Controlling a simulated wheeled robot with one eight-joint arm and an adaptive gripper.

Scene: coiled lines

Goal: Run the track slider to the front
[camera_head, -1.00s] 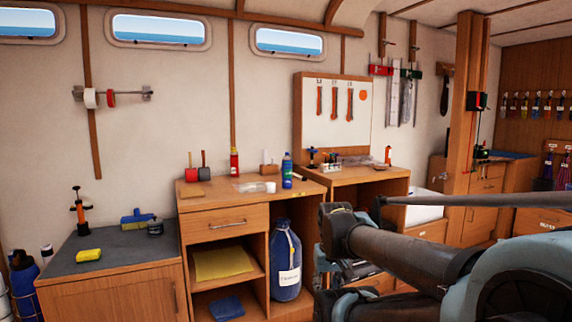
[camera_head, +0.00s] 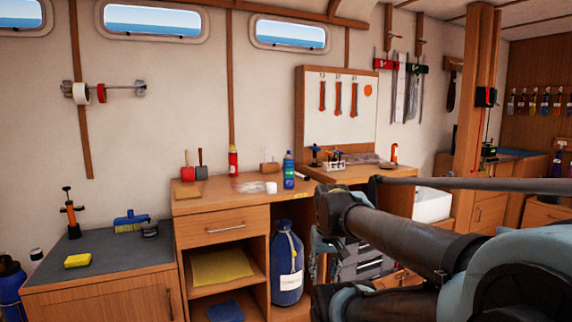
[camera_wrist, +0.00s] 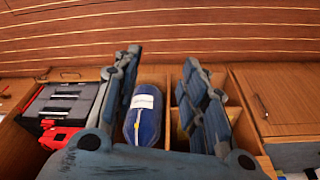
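I cannot make out a track slider for certain in either view. A wall rail (camera_head: 122,89) at the upper left carries a white roll and a red ring near its left end; whether these slide I cannot tell. My gripper (camera_wrist: 161,58) shows in the wrist view with its two fingers well apart and nothing held between them. Beyond the fingers is a blue bag (camera_wrist: 144,112) with a white label. In the head view my arm covers the lower right.
A wooden workbench (camera_head: 215,205) holds a red bottle, a blue bottle and mallets. The blue bag (camera_head: 287,262) stands in its open bay. A grey-topped cabinet (camera_head: 105,258) is at the left. A wooden post (camera_head: 474,100) stands at the right. The plank floor (camera_wrist: 160,30) looks clear.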

